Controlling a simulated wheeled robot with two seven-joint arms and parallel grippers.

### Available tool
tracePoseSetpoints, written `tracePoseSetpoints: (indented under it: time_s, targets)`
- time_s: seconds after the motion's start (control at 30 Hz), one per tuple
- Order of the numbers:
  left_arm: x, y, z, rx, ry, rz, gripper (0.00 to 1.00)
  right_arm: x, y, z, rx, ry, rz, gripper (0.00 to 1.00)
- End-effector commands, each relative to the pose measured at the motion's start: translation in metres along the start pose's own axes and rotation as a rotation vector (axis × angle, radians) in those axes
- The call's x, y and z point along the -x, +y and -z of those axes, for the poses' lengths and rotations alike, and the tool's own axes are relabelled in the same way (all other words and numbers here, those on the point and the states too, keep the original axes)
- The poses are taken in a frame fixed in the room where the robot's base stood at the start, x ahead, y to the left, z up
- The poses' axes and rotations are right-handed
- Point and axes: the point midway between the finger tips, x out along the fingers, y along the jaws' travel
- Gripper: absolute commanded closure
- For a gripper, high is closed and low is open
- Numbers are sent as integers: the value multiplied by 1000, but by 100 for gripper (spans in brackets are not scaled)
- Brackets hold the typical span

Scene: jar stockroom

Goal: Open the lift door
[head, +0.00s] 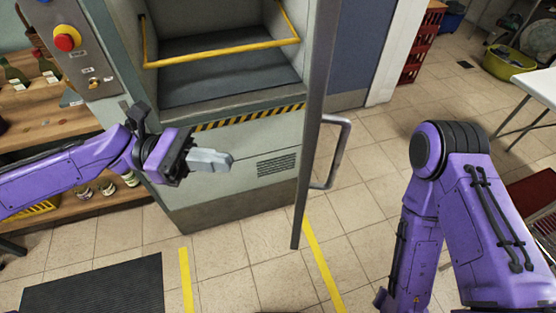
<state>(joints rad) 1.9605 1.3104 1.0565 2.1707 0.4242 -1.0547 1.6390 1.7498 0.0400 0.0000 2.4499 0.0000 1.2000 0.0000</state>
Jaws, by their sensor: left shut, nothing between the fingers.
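The grey-green lift (235,152) stands in the middle, with its dark-floored compartment exposed. The lift door (311,135) stands swung out from the right side of the opening and shows nearly edge-on. Its metal handle (343,150) is on the door's right-hand face. My left gripper (228,161) is shut and empty, in front of the lift's lower panel, to the left of the door and apart from the handle. My right arm comes in at the right; its gripper is out of the picture.
A yellow bar (225,54) crosses the lift compartment. A control panel with a red button (66,38) is on the left, beside wooden shelves (60,126) with bottles and jars. A dark mat (95,287) and yellow floor lines lie in front. A white table (540,88) stands at right.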

Motion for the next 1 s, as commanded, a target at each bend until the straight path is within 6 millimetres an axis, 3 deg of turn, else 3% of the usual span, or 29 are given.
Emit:
tracePoseSetpoints:
  time_s: [0.3,0.5,1.0]
  targets:
    - [-72,-1,-1,4,1,5,100,15,1,6,0,0,0,57]
    - [-102,-1,-1,2,1,2,100,24,2,10,0,0,0,57]
    - [-111,1,1,-1,2,-3,100,24,2,10,0,0,0,57]
